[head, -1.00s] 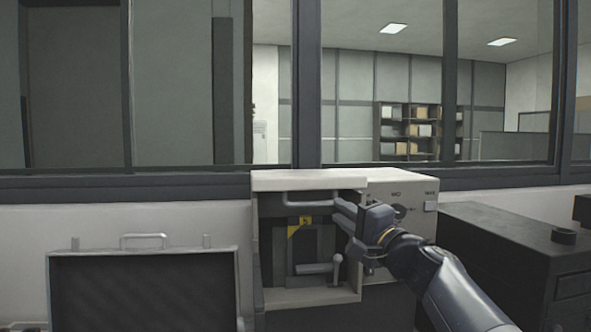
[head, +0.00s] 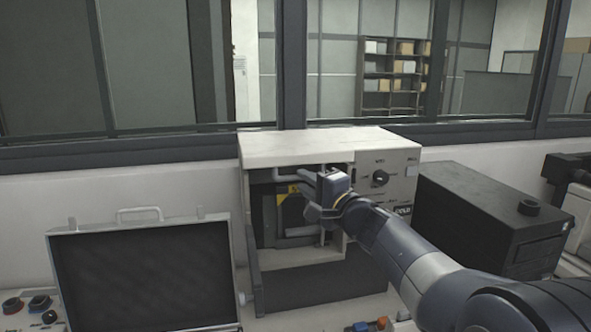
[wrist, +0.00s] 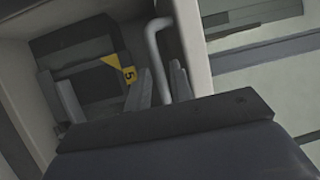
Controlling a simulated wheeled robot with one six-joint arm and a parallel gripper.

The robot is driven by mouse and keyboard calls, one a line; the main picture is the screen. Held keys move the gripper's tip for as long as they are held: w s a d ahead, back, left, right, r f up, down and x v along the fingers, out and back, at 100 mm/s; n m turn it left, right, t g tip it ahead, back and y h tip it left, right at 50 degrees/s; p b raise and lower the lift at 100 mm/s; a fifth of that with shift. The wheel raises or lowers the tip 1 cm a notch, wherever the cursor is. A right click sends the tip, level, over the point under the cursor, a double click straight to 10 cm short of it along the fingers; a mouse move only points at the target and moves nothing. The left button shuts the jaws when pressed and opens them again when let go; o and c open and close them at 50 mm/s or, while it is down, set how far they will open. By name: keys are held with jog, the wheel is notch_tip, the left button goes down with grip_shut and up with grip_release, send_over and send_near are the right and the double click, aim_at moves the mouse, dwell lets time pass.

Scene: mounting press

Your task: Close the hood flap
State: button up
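The mounting press (head: 300,148) is a pale box with an open front and a dark interior. A light bent bar handle (head: 290,178) runs across the top of the opening; I take it to belong to the hood flap, whose panel I cannot make out clearly. My gripper (head: 318,180) is at the upper right of the opening, at the handle's right end. In the wrist view, the handle (wrist: 155,45) comes down between my two fingers (wrist: 162,78), which stand a little apart. Whether they touch it is unclear. A yellow label (wrist: 125,72) marked 5 is inside.
An open case with a dark lining (head: 140,275) stands left of the press. A black cabinet (head: 490,205) stands close on its right. Control buttons (head: 370,325) lie in front. A window (head: 370,60) is behind the press.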

aim_at(297, 177)
jog(key=shift+p+x, duration=0.6)
jog(key=shift+x, duration=1.55)
grip_shut()
